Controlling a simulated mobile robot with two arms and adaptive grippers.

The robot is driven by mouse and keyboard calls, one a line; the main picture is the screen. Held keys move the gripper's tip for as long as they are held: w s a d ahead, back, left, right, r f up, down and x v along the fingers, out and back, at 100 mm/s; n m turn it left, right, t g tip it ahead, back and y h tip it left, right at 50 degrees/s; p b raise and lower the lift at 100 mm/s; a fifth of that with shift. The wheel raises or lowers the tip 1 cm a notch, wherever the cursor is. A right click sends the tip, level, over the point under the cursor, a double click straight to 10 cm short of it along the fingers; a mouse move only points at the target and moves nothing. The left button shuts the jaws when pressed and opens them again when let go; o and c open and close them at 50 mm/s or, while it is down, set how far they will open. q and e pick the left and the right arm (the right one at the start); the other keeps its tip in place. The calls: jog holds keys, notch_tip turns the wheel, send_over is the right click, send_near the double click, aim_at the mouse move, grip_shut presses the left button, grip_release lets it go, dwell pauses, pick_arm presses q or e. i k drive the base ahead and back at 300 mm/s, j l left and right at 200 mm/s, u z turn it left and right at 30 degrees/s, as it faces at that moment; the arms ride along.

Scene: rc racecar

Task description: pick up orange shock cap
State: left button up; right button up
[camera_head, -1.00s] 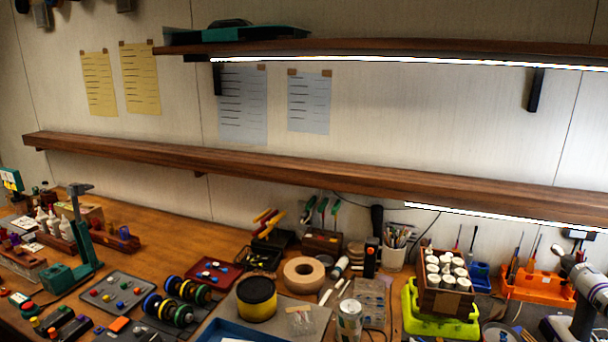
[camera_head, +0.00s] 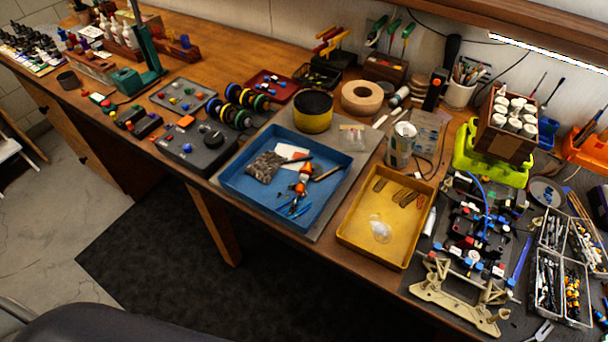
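A blue tray (camera_head: 231,180) lies on the bench at the centre. In it are small orange and white parts (camera_head: 304,178), with a dark-handled tool and blue pieces beside them. One of these orange parts may be the orange shock cap, but they are too small to tell. Small orange parts (camera_head: 572,304) also show in a compartment of the organizer at the right. Neither of my grippers is in view.
A yellow tray (camera_head: 350,237) stands right of the blue tray. A partly built car chassis (camera_head: 470,240) lies further right, near a bright green bin (camera_head: 492,168). A dark block (camera_head: 196,148) is at the left. Dark mat (camera_head: 170,260) covers the floor in front.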

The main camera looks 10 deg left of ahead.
aim_at(303, 177)
jog(key=u, duration=1.7)
jog(key=i+j+z, duration=0.2)
jog(key=i, duration=0.2)
jog(key=i+j+z, duration=0.2)
jog(key=i, duration=0.2)
